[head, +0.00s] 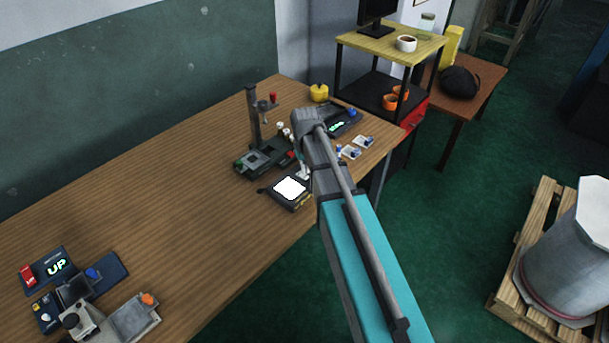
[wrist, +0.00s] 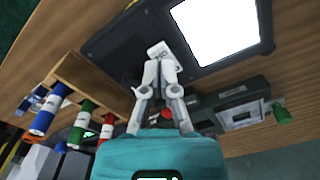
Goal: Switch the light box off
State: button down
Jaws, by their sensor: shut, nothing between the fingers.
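The light box (head: 273,195) lies on the wooden bench, and its square panel glows bright white. In the wrist view the light box (wrist: 120,40) fills the top, with the lit panel at the right of its dark casing. My gripper (wrist: 160,50) is shut and empty, its fingertips over the dark casing beside the lit panel. I cannot tell whether they touch it. In the head view my gripper (head: 304,174) is at the panel's upper right edge. No switch is clearly visible; the fingers may hide it.
A dark stand with a column (head: 254,120) is just behind the light box. In the wrist view, a wooden rack (wrist: 90,85) with coloured cylinders is close to the left of my fingers. A display device (head: 345,121) is farther back. The bench's middle (head: 150,190) is clear.

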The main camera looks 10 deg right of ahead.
aim_at(305, 176)
jog(key=shift+f+b, duration=0.85)
jog(key=shift+f, duration=0.05)
dwell(0.8)
jog(key=shift+r, duration=0.15)
jog(key=shift+r+p, duration=3.4)
jog(key=shift+p, duration=0.15)
jog(key=s+r+m+p, duration=0.1)
jog(key=s, duration=1.5)
jog(key=shift+d+r+p, duration=0.25)
jog(key=shift+r+p, duration=0.15)
jog(key=c, duration=1.3)
grip_release()
jog(key=shift+c, duration=0.2)
